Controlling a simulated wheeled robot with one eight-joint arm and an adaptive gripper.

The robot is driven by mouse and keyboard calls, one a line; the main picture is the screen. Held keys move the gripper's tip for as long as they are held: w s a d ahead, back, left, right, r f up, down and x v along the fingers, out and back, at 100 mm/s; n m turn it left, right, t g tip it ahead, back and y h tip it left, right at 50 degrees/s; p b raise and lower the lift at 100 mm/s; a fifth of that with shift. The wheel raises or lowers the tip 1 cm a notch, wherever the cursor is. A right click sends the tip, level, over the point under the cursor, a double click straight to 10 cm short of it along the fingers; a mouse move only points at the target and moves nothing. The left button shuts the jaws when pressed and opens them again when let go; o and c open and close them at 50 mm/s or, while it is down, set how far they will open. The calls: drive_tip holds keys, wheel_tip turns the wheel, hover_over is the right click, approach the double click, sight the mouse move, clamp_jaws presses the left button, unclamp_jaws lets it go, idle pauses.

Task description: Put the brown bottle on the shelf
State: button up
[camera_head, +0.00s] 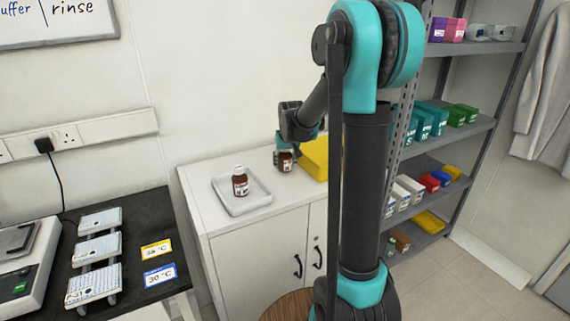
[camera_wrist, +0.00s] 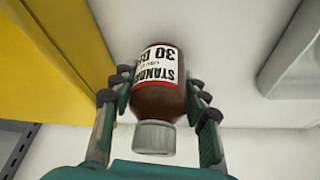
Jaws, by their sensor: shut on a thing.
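My gripper (camera_head: 284,148) is shut on a brown bottle (camera_head: 286,163) with a white and red label, at the back of the white cabinet top. In the wrist view the fingers (camera_wrist: 162,92) close on both sides of the bottle (camera_wrist: 156,103). Its grey cap points toward the camera, and its label appears upside down. I cannot tell whether its base touches the cabinet. A second brown bottle (camera_head: 240,184) stands upright in the white tray (camera_head: 262,200), to the left of my gripper. The grey shelf (camera_head: 478,48) stands at the right, partly hidden by my arm.
A yellow bin (camera_head: 315,158) stands close to the right of the held bottle. The shelf levels hold teal boxes (camera_head: 424,122), green boxes (camera_head: 463,115) and several small coloured boxes. A black bench (camera_head: 125,246) with plates is at the left.

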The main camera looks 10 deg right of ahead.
drive_tip(key=shift+f, duration=0.35)
drive_tip(key=o, duration=1.3)
drive_tip(key=shift+f, duration=0.1)
drive_tip(key=shift+c, duration=0.2)
